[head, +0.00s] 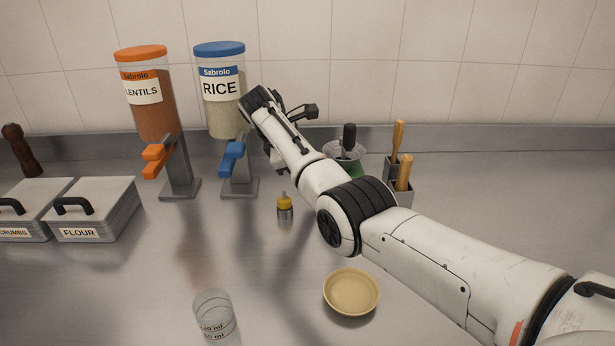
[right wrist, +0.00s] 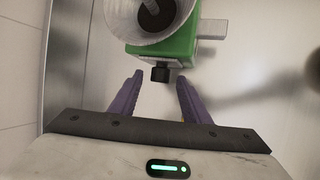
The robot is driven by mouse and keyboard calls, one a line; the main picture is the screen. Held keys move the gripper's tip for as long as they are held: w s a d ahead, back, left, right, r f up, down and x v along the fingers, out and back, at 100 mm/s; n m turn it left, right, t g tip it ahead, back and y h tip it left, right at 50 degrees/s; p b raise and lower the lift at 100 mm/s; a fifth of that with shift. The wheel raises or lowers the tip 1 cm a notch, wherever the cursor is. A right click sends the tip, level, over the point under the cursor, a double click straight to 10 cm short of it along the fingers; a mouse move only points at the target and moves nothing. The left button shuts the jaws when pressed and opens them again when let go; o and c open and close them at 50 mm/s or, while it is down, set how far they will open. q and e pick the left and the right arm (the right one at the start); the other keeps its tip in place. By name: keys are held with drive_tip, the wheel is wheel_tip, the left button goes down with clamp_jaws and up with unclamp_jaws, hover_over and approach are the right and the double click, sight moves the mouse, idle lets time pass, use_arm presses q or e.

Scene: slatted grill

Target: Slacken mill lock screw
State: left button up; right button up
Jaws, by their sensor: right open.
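A short black knob, the lock screw (right wrist: 160,72), sticks out from the body towards my right gripper (right wrist: 159,77). The gripper's purple fingers are open, one on each side of the knob's end. I see no contact. My left gripper is not in view.
Lentils (head: 152,105) and rice (head: 220,100) dispensers stand at the back left, a small yellow-capped bottle (head: 285,208) before them. Flour box (head: 95,215) is left. A tan bowl (head: 351,289) and measuring glass (head: 214,315) are in front; a utensil holder (head: 400,192) is right.

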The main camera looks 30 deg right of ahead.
drive_tip(key=v, duration=0.9)
drive_tip(key=shift+b, duration=0.35)
drive_tip(key=shift+s+f, duration=0.1)
